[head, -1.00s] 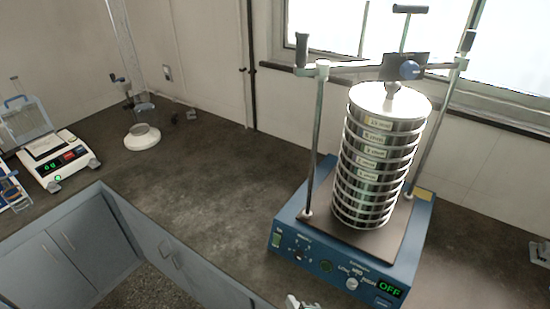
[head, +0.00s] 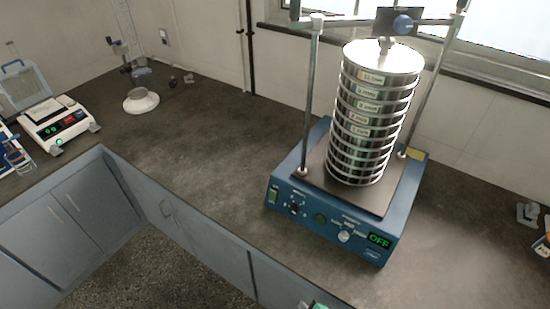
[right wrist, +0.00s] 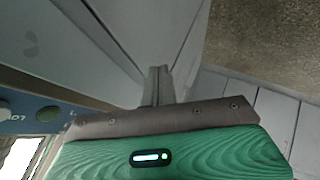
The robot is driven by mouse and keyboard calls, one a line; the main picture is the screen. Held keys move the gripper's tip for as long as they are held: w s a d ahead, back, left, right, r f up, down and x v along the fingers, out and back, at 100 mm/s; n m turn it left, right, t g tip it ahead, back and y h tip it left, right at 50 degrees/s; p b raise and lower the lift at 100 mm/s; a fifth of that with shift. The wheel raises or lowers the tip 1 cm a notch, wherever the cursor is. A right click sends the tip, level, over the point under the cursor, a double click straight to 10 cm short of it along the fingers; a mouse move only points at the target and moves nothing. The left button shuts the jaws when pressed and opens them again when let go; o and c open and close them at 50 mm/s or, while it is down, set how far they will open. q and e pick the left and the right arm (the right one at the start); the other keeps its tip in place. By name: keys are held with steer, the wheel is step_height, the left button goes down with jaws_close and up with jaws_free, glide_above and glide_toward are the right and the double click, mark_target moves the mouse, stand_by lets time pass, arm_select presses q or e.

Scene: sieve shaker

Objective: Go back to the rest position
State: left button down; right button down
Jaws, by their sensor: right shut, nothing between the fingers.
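The sieve shaker (head: 283,215) stands on the dark bench with its blue base and a green OFF display. A stack of round metal sieves (head: 366,130) stands upright on its plate, between two posts under the clamp bar. Only a small white and green bit of my right gripper (head: 313,305) shows at the bottom edge of the head view, in front of the shaker. In the right wrist view, the narrow grey fingers of my right gripper (right wrist: 159,78) are together and empty. Part of the shaker's blue front (right wrist: 45,113) shows at the left there. My left gripper is not in view.
A white balance (head: 56,122) and a stand with a round white base (head: 141,101) are at the left. Small items (head: 530,213) lie at the right edge. The bench between balance and shaker is clear. Grey cabinets (head: 80,210) and floor lie below.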

steer(key=s+d+f+m+g+h, duration=0.1)
steer(key=s+d+f, duration=0.15)
steer(key=f, duration=0.35)
steer(key=s+d+f+m+g, duration=0.1)
steer(key=s+d+f, duration=0.15)
steer(key=f, duration=0.25)
steer(key=s+d+f+m+g+h+b, duration=0.1)
steer(key=s+d+f+m+g, duration=0.2)
steer(key=s+d+f, duration=0.3)
steer(key=s+d+f+m+g, duration=0.2)
steer(key=s+d+f+m, duration=0.3)
steer(key=s+f, duration=0.7)
steer(key=s+d, duration=0.1)
steer(key=s, duration=0.5)
steer(key=shift+s+d+f+g+h+b, duration=0.2)
steer(key=shift+s+f+g+h+b, duration=0.05)
steer(key=shift+f+g+h+b, duration=0.15)
